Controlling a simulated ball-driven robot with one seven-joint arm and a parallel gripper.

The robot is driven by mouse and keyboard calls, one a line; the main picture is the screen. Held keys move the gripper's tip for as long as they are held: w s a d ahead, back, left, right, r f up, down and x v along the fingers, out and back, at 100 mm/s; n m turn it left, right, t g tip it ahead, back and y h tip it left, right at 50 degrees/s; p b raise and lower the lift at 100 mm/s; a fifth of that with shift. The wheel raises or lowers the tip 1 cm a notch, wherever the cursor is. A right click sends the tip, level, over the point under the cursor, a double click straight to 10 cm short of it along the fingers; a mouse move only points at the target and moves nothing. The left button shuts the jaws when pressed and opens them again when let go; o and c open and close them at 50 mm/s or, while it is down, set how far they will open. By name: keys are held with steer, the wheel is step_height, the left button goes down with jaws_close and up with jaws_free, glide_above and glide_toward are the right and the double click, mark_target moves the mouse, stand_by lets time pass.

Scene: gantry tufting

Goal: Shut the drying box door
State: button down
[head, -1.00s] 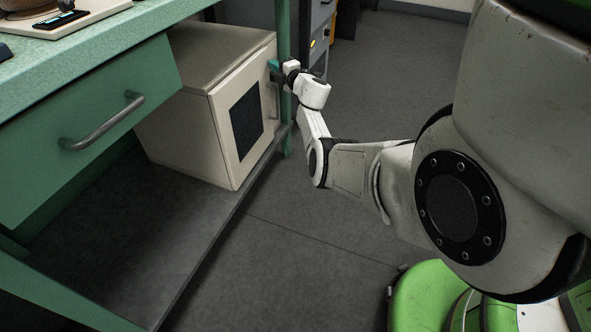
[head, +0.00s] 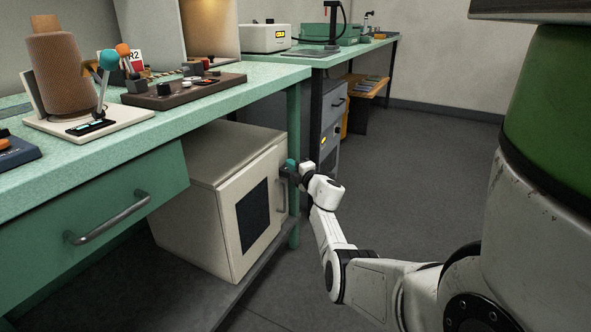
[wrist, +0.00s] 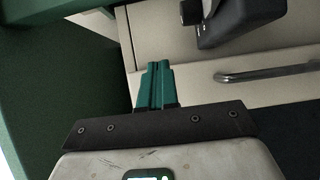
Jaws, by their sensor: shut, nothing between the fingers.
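The cream drying box (head: 190,190) stands on the low shelf under the bench. Its door (head: 262,180), with a dark window and an upright bar handle (head: 281,195), looks closed or nearly so; I cannot tell whether it is fully flush. In the wrist view the handle (wrist: 265,73) lies right of my fingers, and a thin dark seam runs across the cream panels. My gripper (head: 290,166) is at the door's upper handle-side edge, beside the bench leg. In the wrist view my teal fingers (wrist: 157,72) are together and empty, close to the cream surface; contact is unclear.
A green bench leg (head: 294,150) stands right behind my gripper. A dark grey block (wrist: 238,18) shows near the fingers in the wrist view. A green drawer (head: 110,205) with a bar handle is left of the box. Open floor (head: 410,170) lies to the right.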

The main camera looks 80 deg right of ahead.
steer(key=s+a+p, duration=0.2)
steer(key=s+p, duration=0.2)
steer(key=s, duration=0.6)
steer(key=shift+s+f, duration=0.15)
steer(key=shift+s, duration=0.2)
steer(key=shift+a, duration=0.1)
